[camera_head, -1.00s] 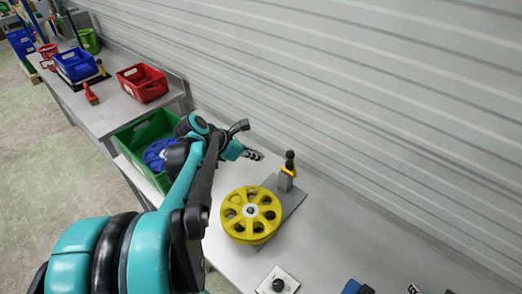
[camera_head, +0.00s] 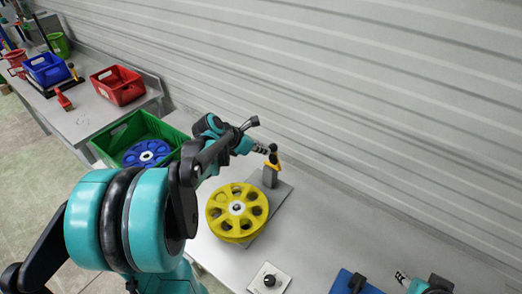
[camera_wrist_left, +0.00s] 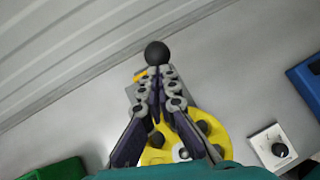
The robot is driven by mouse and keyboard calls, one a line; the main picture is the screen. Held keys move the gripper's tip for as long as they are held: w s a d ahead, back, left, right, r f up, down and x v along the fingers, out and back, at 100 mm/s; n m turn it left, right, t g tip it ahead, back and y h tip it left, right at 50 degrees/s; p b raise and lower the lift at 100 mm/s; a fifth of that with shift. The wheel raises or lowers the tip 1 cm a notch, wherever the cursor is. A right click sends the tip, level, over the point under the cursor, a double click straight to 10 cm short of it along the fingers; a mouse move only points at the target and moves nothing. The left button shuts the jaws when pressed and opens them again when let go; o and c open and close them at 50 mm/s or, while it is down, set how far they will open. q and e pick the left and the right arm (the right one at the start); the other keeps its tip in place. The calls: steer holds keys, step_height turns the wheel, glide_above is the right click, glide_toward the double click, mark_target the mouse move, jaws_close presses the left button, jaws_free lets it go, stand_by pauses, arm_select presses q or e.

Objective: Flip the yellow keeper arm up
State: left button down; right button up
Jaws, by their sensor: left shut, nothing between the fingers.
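The yellow keeper arm (camera_head: 273,164) is on a grey post (camera_head: 270,177) behind the yellow spoked wheel (camera_head: 222,213). A black knob (camera_head: 273,148) tops it. In the left wrist view the knob (camera_wrist_left: 156,53) shows just beyond my fingertips, and a bit of the yellow arm (camera_wrist_left: 140,76) shows left of them. My left gripper (camera_head: 264,149) is shut and empty, close beside the knob; I cannot tell whether they touch. My fingers hide most of the post in the wrist view. My right gripper (camera_head: 402,278) is at the lower right edge, its jaws unclear.
A green crate (camera_head: 172,133) with a blue wheel (camera_head: 147,153) stands left of the yellow wheel. A white plate with a black knob (camera_head: 269,281) and a blue object (camera_head: 345,284) are at the front. The bench right of the post is clear, up to the ribbed wall.

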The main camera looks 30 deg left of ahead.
arm_select(q)
steer(key=shift+w+r, duration=0.1)
steer(key=w+r+g+p, duration=0.2)
steer(key=w+g+p, duration=0.2)
steer(key=w, duration=0.7)
steer(key=shift+d+r+n+y, duration=0.15)
steer(key=shift+d+n+y, duration=0.15)
steer(key=shift+d, duration=0.15)
steer(key=shift+p, duration=0.3)
